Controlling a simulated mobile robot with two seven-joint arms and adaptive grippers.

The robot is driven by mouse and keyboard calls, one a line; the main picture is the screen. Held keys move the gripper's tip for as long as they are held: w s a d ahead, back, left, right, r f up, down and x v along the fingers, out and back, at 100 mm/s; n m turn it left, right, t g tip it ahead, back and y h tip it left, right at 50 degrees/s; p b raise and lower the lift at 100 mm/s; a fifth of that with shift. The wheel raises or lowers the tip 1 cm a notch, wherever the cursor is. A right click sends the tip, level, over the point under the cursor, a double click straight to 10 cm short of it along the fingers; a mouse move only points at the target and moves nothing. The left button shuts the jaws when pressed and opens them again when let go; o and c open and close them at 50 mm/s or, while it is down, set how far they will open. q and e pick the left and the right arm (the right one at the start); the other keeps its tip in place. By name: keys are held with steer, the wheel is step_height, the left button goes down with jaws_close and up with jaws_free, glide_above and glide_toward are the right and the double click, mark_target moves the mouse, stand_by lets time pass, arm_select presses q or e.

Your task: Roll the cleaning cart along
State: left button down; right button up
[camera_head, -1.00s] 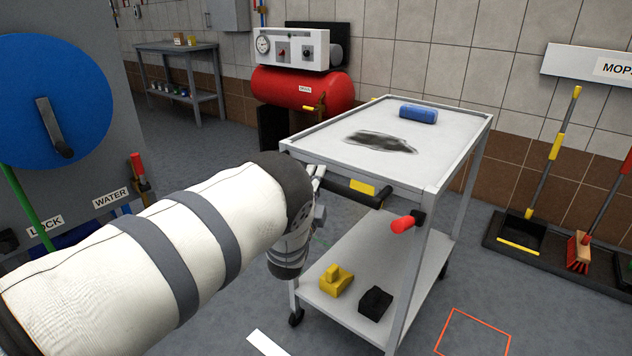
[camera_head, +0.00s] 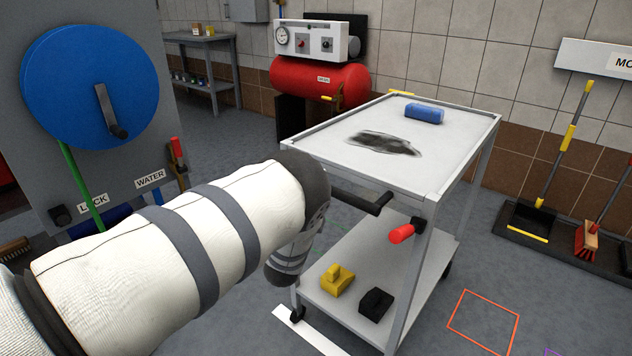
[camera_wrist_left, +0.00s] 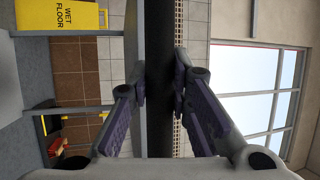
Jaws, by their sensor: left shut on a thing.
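The grey cleaning cart (camera_head: 435,160) stands in the middle of the head view, with a top tray, a lower shelf and wheels. Its black handle bar (camera_head: 358,199) sticks out from the side near me, and a red-gripped lever (camera_head: 402,233) is beside it. In the left wrist view, my left gripper (camera_wrist_left: 160,85) has its purple fingers closed from both sides on the dark handle bar (camera_wrist_left: 160,45). In the head view my left arm's cuff hides the fingers. My right gripper is in neither view.
Yellow and black blocks sit on the shelf. An orange floor outline (camera_head: 484,322) is right of the cart, a white strip (camera_head: 312,332) by its front-left wheel. A broom rack (camera_head: 545,235) lines the right wall.

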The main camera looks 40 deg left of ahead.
arm_select(q)
steer(key=c, duration=1.5)
jaws_free()
steer(key=shift+o, duration=0.2)
steer(key=shift+s+d, duration=0.1)
steer(key=v, duration=1.2)
